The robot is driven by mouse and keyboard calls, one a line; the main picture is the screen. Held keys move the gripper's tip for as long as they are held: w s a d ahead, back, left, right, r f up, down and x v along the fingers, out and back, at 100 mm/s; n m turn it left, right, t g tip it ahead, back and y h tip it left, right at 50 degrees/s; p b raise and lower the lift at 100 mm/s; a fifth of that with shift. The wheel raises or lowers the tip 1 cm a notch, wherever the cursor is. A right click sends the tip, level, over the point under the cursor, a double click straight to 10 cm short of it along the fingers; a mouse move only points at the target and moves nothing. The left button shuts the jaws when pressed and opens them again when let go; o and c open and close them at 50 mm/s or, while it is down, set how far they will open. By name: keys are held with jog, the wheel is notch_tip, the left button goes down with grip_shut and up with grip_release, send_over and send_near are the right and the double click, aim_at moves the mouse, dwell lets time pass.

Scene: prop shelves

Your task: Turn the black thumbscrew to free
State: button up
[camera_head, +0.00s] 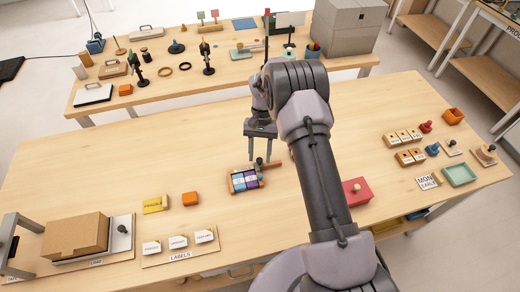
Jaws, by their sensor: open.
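My gripper (260,152) is open and points down over the middle of the front table. Another black knob (122,229) stands on the pale plate beside a cardboard box (76,236) at the far left, well away from my gripper. I cannot tell from this view which one is the thumbscrew.
A yellow block (155,203), an orange block (191,199) and a labels board (181,250) lie to the left. A red box (357,191) stands right of my arm. Stamps and a green tray (459,175) fill the right end. The table's left middle is clear.

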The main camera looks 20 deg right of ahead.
jog(key=p+v, duration=0.4)
jog(key=v, duration=1.3)
jog(key=shift+r+p, duration=0.15)
jog(key=shift+p, duration=0.15)
jog(key=shift+a, duration=0.1)
